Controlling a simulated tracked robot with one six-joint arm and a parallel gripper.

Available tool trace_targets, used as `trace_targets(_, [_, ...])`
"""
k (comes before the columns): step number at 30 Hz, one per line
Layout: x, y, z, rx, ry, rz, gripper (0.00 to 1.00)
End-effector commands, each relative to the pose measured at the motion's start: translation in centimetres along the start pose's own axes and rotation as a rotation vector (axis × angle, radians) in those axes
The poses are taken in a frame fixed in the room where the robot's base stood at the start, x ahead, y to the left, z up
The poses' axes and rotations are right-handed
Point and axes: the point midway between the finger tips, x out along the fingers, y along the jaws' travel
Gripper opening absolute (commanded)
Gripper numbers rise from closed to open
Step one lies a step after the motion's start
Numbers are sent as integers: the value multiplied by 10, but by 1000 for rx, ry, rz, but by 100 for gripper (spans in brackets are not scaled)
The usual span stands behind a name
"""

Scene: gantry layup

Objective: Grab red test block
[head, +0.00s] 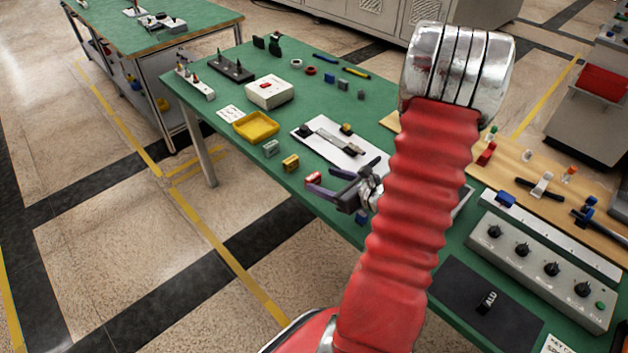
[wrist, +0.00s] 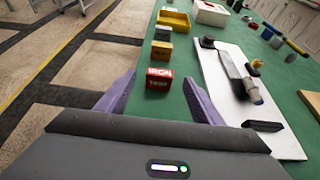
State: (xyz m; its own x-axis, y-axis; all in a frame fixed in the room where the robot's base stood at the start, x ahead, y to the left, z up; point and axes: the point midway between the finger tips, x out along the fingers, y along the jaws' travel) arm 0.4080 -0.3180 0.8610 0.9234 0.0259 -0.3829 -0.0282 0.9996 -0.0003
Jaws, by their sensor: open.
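The red test block (wrist: 158,80) stands on the green table, with white lettering on its near face, in the wrist view. In the head view the red block (head: 313,179) shows just beyond the fingertips of my gripper (head: 322,190). My gripper is open; in the wrist view its two purple fingers (wrist: 160,95) lie left and right of the block, with a gap on each side. The block appears between or slightly ahead of the fingertips, and I see no contact.
A yellow block (head: 291,163), a grey-green block (head: 271,148) and a yellow tray (head: 256,127) line the table's left edge beyond the red block. A white board (wrist: 220,80) with a metal tool lies to the right. The table edge is close on the left.

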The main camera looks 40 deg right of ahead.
Motion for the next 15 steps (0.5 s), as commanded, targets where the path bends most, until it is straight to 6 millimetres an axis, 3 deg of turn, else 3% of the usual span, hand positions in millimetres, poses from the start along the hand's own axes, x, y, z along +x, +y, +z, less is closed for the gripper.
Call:
trace_targets(7, [32,1,0,-1,0,3,61])
trace_targets(15, [41,0,-1,1,1,0,61])
